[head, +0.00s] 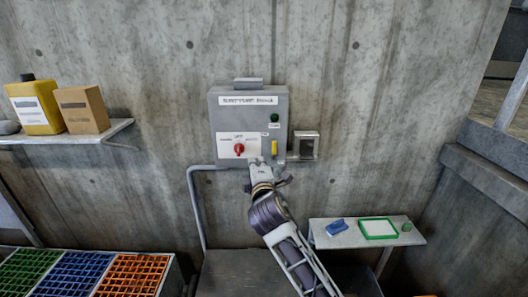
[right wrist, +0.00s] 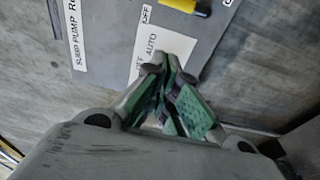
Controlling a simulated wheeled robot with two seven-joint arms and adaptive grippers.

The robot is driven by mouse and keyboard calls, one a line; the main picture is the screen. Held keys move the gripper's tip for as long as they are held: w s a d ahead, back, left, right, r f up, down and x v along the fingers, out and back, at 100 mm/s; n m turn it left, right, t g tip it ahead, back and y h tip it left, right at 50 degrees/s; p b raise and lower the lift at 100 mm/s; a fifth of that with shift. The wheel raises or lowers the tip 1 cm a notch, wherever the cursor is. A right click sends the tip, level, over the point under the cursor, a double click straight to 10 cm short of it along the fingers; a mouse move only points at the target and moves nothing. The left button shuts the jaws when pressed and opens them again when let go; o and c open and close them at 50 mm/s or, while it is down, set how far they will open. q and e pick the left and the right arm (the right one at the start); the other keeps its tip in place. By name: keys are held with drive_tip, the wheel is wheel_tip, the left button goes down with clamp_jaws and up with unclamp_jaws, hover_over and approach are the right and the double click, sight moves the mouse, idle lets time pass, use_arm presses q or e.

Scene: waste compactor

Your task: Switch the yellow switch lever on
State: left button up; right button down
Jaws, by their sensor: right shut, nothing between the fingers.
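The yellow switch lever (head: 274,148) is on the lower right of the front of a grey control box (head: 225,115) on the wall. In the right wrist view the lever (right wrist: 182,5) is cut by the top edge, with a dark end and an OFF label nearby. Whether it stands at on or off, I cannot tell. My right gripper (head: 259,163) is at the box's lower edge, below and a little left of the lever. Its green-padded fingers (right wrist: 165,88) are shut and empty, apart from the lever. My left gripper is not in view.
A red knob (head: 239,149) on a white label is left of the lever; a green light (head: 275,118) is above it. A small grey wall box (head: 305,146) is at right. A pipe (head: 197,205) runs down below. Shelves are at left and lower right.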

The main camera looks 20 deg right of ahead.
sight(274, 148)
drive_tip(key=shift+w, duration=0.15)
idle(0.3)
drive_tip(key=shift+w+d+p, duration=0.25)
drive_tip(key=shift+w, duration=1.35)
drive_tip(key=shift+w+d+p, duration=0.3)
drive_tip(key=shift+w, duration=1.35)
drive_tip(key=shift+w+d+p, duration=0.25)
drive_tip(key=shift+w, duration=1.35)
drive_tip(key=shift+s+d+p, duration=0.25)
drive_tip(key=shift+s+d, duration=0.25)
drive_tip(key=shift+d, duration=0.35)
drive_tip(key=shift+s+d+p, duration=0.25)
drive_tip(key=shift+s+d, duration=0.2)
drive_tip(key=shift+d, duration=0.4)
drive_tip(key=shift+d, duration=0.2)
